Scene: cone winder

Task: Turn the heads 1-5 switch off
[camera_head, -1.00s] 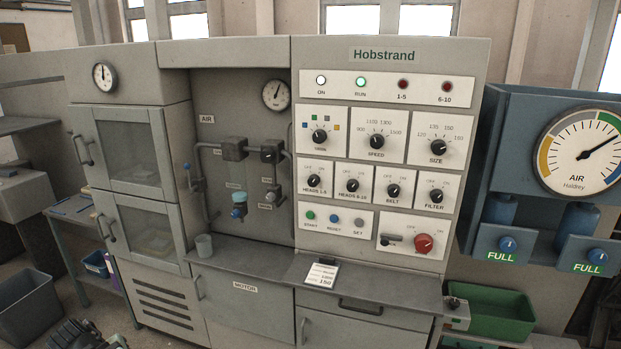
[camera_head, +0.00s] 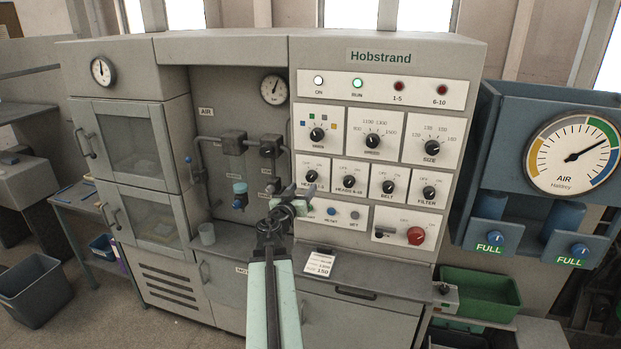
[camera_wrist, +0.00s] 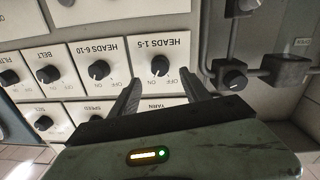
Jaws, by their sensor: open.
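The heads 1-5 switch (camera_head: 312,175) is a black rotary knob on a white plate marked OFF and ON, leftmost in its row on the panel. In the wrist view the knob (camera_wrist: 160,66) appears upside down, and its pointer direction is too small to tell surely. My gripper (camera_head: 292,196) is in front of the panel at its left edge, just below and left of the knob. In the wrist view my gripper (camera_wrist: 164,84) is open, its two dark fingers reaching toward the knob on either side. I see no contact, and nothing is between the fingers.
The heads 6-10 knob (camera_head: 350,184) sits close on the right, with belt and filter knobs beyond. The yarn knob (camera_head: 317,134) is above. Pipes and a valve (camera_head: 270,149) stand left of the panel.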

